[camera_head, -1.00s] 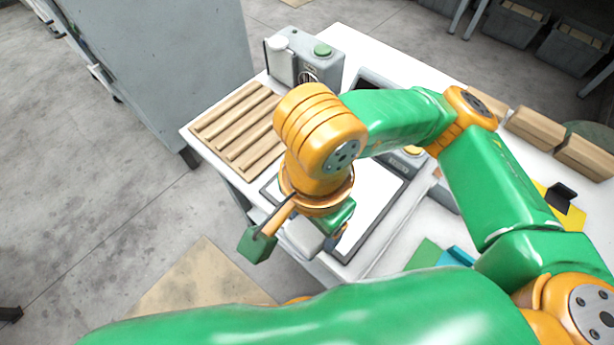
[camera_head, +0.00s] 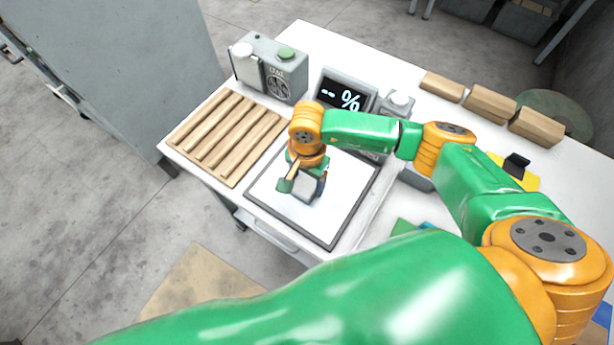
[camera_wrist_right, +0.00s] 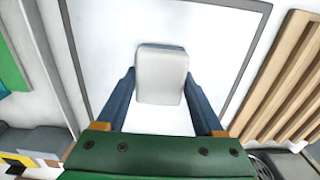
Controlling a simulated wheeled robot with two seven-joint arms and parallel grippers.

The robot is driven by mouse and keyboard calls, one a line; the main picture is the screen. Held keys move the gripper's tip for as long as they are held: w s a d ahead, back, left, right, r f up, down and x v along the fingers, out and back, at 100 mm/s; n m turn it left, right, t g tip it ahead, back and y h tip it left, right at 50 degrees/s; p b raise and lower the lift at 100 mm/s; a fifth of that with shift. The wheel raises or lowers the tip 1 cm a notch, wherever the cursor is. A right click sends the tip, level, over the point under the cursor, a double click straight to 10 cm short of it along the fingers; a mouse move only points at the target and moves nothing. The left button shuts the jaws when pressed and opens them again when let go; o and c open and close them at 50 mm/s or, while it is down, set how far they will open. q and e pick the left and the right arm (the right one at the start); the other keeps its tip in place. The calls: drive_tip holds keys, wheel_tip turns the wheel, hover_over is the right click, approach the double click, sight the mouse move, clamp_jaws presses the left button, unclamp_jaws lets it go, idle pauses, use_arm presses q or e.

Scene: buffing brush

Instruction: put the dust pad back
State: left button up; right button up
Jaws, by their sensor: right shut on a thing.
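My right gripper (camera_head: 306,190) is shut on a pale grey block with rounded corners (camera_wrist_right: 161,75), which I take to be the dust pad. In the right wrist view the two blue fingers press on its sides. In the head view the pad (camera_head: 302,189) hangs over the white, dark-framed panel (camera_head: 345,205) on the table. I cannot tell whether it touches the panel. The wrist partly hides the pad in the head view. My left gripper is not in view.
A ribbed wooden rack (camera_head: 225,135) lies left of the panel. A grey box with a green button (camera_head: 272,68) stands behind it. A display reading "-- %" (camera_head: 342,95) stands behind the panel. Several wooden blocks (camera_head: 490,102) line the back right.

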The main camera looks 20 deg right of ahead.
sight(307, 181)
drive_tip(key=shift+f, duration=0.15)
drive_tip(key=shift+f+b, duration=0.1)
drive_tip(key=shift+b, duration=0.2)
drive_tip(key=o, duration=1.3)
drive_tip(key=shift+r, duration=0.2)
drive_tip(key=shift+r, duration=0.25)
wheel_tip(307, 181, up, 12)
drive_tip(key=b, duration=0.2)
drive_tip(key=shift+f, duration=0.15)
drive_tip(key=shift+f, duration=0.1)
